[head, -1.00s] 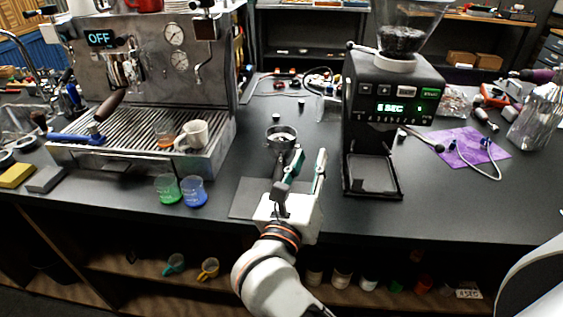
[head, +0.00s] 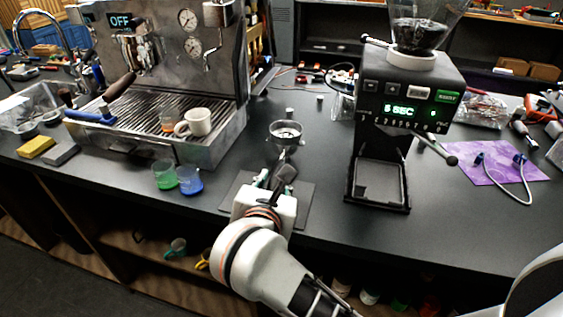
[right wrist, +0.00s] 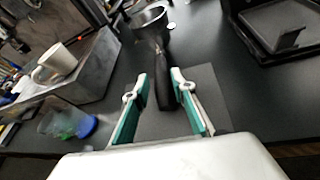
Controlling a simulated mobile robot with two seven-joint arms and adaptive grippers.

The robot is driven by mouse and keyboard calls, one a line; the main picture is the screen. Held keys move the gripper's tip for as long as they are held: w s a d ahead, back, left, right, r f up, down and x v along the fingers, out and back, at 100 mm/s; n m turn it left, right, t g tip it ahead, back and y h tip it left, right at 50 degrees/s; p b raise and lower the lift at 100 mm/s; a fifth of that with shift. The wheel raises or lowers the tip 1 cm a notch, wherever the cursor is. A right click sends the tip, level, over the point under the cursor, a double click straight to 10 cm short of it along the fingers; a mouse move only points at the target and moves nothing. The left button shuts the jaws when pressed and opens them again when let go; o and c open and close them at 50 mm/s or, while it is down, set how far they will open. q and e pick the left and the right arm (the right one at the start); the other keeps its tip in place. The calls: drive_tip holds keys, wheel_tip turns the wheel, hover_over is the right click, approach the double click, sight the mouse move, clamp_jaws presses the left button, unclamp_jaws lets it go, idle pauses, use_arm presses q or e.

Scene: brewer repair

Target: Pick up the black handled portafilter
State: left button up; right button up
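The black handled portafilter (head: 285,134) stands at the back of a dark mat on the counter, its metal basket away from me and its black handle toward me. In the right wrist view the handle (right wrist: 165,86) lies between the two green-lined fingers. My right gripper (right wrist: 158,80) is open, with a gap visible on each side of the handle. In the head view the right gripper (head: 272,180) is at the near end of the handle and partly hides it. My left gripper is not in view.
The espresso machine (head: 150,75) with a white cup (head: 195,122) is on the left. Green (head: 164,176) and blue (head: 190,182) beakers stand left of my gripper. The grinder (head: 408,110) stands to the right. The dark mat (head: 300,205) lies beneath my gripper.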

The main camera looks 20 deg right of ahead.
sight(279, 166)
drive_tip(key=b+x, duration=0.2)
drive_tip(key=x, duration=0.4)
drive_tip(key=shift+w+d+f+b, duration=0.1)
drive_tip(key=shift+d+f+b, duration=0.05)
drive_tip(key=shift+f+b, duration=0.2)
drive_tip(key=shift+w+d+r, duration=0.1)
drive_tip(key=shift+w, duration=0.05)
drive_tip(key=shift+r, duration=0.15)
clamp_jaws()
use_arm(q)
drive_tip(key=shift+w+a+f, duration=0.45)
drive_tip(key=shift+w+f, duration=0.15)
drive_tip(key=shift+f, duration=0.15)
